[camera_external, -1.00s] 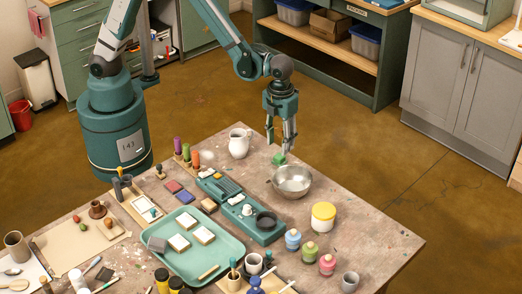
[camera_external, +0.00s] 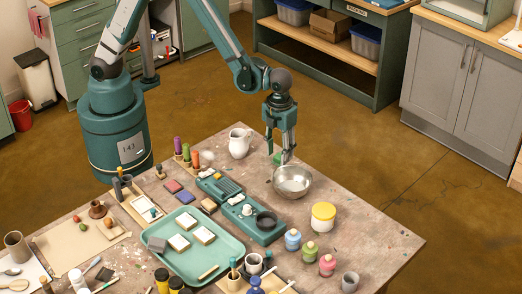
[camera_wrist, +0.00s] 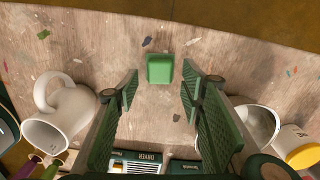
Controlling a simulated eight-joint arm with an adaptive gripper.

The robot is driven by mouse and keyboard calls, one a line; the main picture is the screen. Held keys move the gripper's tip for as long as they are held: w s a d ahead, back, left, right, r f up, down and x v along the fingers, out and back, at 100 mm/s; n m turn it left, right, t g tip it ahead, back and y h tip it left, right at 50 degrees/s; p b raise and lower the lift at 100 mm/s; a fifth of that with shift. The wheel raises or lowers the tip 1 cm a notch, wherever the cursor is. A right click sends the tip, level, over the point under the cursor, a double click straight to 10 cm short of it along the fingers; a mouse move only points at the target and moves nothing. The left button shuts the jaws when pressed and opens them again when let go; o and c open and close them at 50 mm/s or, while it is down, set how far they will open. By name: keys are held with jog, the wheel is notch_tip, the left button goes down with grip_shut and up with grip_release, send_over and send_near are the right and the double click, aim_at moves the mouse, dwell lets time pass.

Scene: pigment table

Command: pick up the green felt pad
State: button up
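The green felt pad (camera_wrist: 160,69) lies on the table near its edge, in the upper middle of the wrist view. In the external view the pad (camera_external: 278,159) shows as a small green patch below my gripper, partly hidden by the fingers. My gripper (camera_external: 282,156) points down, low above the table beside the metal bowl. In the wrist view my gripper (camera_wrist: 160,88) is open, with its fingers apart to the left and right of the pad. Nothing shows between the fingertips other than the pad on the table beyond; contact cannot be told.
A white jug (camera_wrist: 60,112) stands left of the fingers, and the metal bowl (camera_wrist: 252,125) stands close on the right. A yellow-lidded jar (camera_wrist: 297,148) is farther right. A green dryer unit (camera_wrist: 137,163) is at the bottom. The table beyond the pad is clear to its edge.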

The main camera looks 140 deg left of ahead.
jog(key=shift+f, duration=0.9)
jog(key=shift+c, duration=0.7)
jog(key=c, duration=0.7)
